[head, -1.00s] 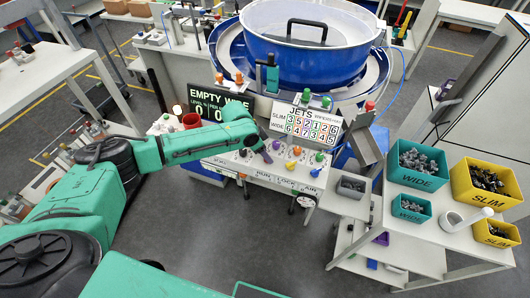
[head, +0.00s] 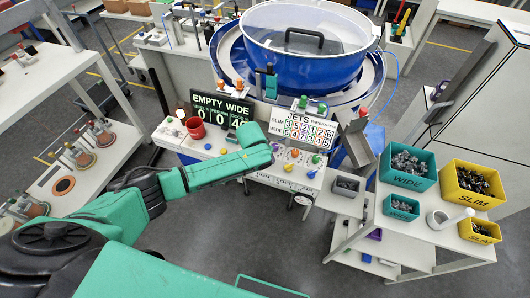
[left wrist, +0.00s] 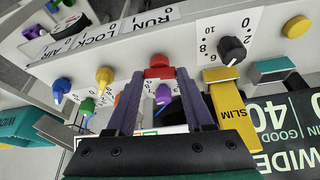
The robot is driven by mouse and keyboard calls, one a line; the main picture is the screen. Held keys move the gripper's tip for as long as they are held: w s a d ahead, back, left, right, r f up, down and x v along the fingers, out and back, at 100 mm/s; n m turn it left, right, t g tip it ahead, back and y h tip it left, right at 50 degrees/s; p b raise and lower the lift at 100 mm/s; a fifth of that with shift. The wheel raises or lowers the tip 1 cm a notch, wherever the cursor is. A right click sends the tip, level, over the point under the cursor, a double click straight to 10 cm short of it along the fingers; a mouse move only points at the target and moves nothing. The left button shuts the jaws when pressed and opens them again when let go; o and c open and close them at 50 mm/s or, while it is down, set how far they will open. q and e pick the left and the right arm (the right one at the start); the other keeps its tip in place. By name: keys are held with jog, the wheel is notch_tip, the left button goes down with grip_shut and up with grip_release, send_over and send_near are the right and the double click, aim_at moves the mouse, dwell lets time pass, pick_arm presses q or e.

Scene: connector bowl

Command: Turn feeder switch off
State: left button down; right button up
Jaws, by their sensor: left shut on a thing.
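The control panel (head: 290,170) stands below the blue bowl feeder and carries colored knobs and switches. My left gripper (head: 275,150) reaches it from the left. In the left wrist view the left gripper (left wrist: 159,76) has its two fingers on either side of a red switch knob (left wrist: 159,67) and is shut on it. The lettering for this red knob is hidden or not readable. A black dial (left wrist: 232,50) with a number scale is beside it. Labels RUN, LOCK and AIR show on the panel. My right gripper is not in view.
A purple knob (left wrist: 163,93), a yellow knob (left wrist: 104,75) and a blue knob (left wrist: 61,85) lie close to the fingers. A yellow SLIM tag (left wrist: 228,110) is beside the right finger. WIDE and SLIM bins (head: 411,168) stand on the right cart. A red cup (head: 196,128) is left of the arm.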

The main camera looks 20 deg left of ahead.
pick_arm(q)
jog(key=n, duration=0.1)
jog(key=n+y, duration=0.1)
jog(key=shift+d+n+p, duration=0.25)
jog(key=shift+n+p, duration=0.15)
jog(key=n+y, duration=0.1)
jog(key=n, duration=0.1)
jog(key=shift+d+n, duration=0.1)
jog(key=shift+n, duration=0.3)
jog(key=n+y, duration=0.1)
jog(key=n, duration=0.1)
jog(key=shift+w+f+n, duration=0.1)
jog(key=shift+n, duration=0.2)
jog(key=shift+d+n+g+y+b, duration=0.1)
jog(key=shift+n+g+y+b, duration=0.35)
jog(key=shift+n, duration=0.75)
jog(key=shift+w+b, duration=0.1)
jog(key=shift+b, duration=0.2)
jog(key=shift+c, duration=1.4)
grip_release()
jog(key=shift+r, duration=0.2)
